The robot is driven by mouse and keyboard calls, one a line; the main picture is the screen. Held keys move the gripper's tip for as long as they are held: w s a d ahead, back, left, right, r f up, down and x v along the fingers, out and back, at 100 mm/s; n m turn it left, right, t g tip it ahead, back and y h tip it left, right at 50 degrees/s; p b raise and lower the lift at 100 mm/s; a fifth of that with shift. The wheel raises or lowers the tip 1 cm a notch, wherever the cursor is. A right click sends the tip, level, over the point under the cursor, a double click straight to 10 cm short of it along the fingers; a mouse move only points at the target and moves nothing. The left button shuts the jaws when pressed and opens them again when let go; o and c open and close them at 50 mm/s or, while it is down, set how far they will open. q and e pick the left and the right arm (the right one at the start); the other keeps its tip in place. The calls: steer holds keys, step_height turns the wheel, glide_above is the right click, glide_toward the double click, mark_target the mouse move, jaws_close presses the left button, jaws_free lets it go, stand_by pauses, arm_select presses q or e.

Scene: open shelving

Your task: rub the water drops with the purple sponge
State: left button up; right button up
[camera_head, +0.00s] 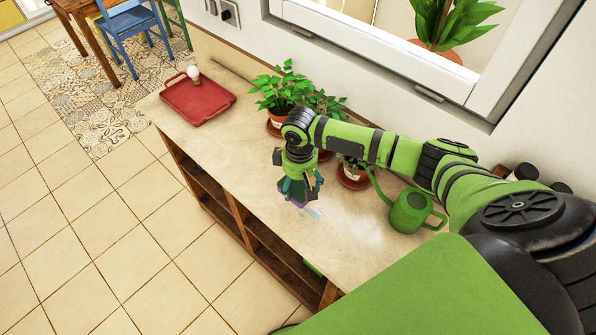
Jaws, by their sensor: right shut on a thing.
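My right gripper (299,190) points down over the shelf top, near its front edge, and is shut on the purple sponge (300,204). Only a small purple part of the sponge shows below the fingers. The water drops (313,214) are a small, pale bluish patch on the shelf top, just right of and below the sponge in the picture. I cannot tell whether the sponge touches the surface. My left gripper is not in view.
The shelf top (262,222) holds a red tray (205,104) with a light bulb (193,73) at the far end. Potted plants (280,92) stand along the wall side. A green watering can (409,212) stands right of the drops. Open shelves lie below the front edge.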

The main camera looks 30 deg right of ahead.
steer(key=shift+w+r, duration=0.2)
steer(key=shift+r, duration=0.55)
steer(key=shift+s+a+r, duration=0.1)
steer(key=shift+s+r, duration=0.25)
steer(key=shift+r, duration=0.35)
steer(key=shift+w+f, duration=0.15)
steer(key=shift+w, duration=0.15)
